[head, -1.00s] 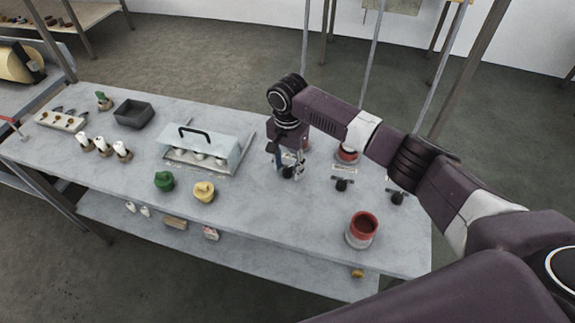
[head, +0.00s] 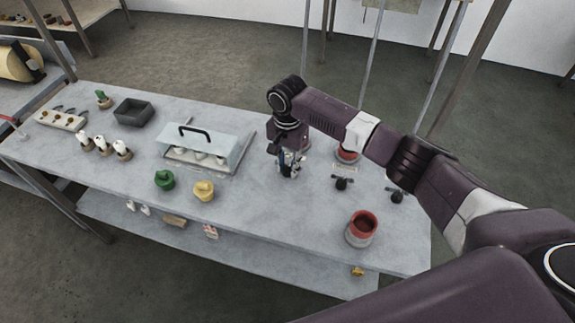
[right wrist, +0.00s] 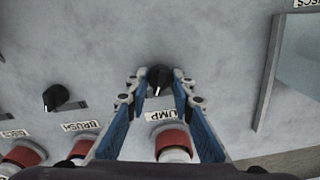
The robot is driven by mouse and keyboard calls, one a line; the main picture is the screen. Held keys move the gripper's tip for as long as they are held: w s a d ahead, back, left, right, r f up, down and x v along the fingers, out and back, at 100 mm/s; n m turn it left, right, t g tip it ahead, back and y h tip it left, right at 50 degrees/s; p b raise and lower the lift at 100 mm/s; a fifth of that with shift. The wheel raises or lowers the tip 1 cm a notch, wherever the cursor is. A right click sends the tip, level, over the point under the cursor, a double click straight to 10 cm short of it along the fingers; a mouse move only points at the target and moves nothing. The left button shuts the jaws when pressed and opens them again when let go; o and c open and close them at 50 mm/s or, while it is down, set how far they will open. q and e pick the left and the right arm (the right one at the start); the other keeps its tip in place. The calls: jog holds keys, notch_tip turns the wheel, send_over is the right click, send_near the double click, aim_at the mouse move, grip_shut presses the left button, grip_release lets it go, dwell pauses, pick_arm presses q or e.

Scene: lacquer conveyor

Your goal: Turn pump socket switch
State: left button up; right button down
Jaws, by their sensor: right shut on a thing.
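The pump socket switch is a black knob (right wrist: 160,76) on the grey bench, with a white marker line, beside a label partly hidden so that "UMP" shows. My right gripper (right wrist: 159,86) is shut on this knob, with a fingertip on each side of it. In the head view my right gripper (head: 290,172) points down at the bench and hides most of the knob. The red-rimmed pump socket (right wrist: 173,140) lies between the fingers in the right wrist view, nearer the wrist. My left gripper is not in view.
A second black knob (right wrist: 56,97) stands near the "BRUSH" label (right wrist: 80,126). A clear-sided cover with a black handle (head: 205,143) is left of the gripper. Green (head: 164,180) and yellow (head: 204,191) pieces and a red-topped cup (head: 361,228) stand nearer the front edge.

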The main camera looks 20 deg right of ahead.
jog(key=shift+r+n+p, duration=0.2)
jog(key=shift+n+p, duration=0.95)
jog(key=shift+n, duration=0.05)
jog(key=n+p, duration=0.1)
jog(key=n, duration=0.1)
jog(key=shift+n+p, duration=0.35)
jog(key=shift+n, duration=0.05)
jog(key=n+p, duration=0.1)
jog(key=n, duration=0.2)
jog(key=shift+f, duration=0.1)
jog(key=shift+n+p, duration=0.6)
jog(key=shift+n, duration=1.1)
jog(key=c, duration=1.7)
grip_release()
jog(key=shift+o, duration=0.2)
